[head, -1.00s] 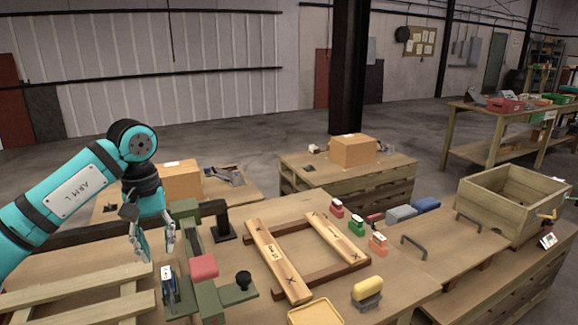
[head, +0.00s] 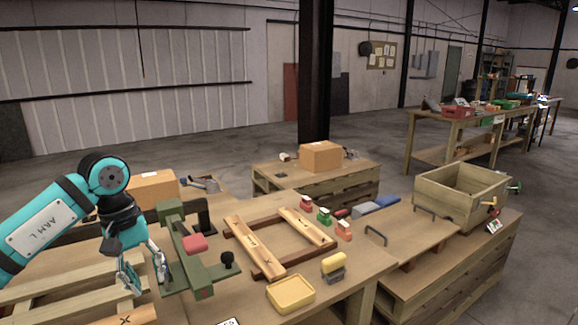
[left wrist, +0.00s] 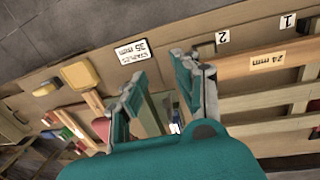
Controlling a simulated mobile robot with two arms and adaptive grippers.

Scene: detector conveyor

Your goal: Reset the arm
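My left arm, teal and marked "ARM L", comes in from the left of the head view. Its gripper (head: 146,270) points down over the bench, just left of the green fixture (head: 196,262) with its red pad. In the left wrist view the two fingers of the left gripper (left wrist: 160,88) stand apart with nothing held between them. My right gripper is in neither current view.
A wooden frame with two marked bars (head: 254,246) lies right of the fixture. A yellow tray (head: 291,293) and a yellow-topped block (head: 334,264) are near the front. A wooden crate (head: 452,207) stands at the right. Slatted wood (head: 70,285) lies beneath the arm.

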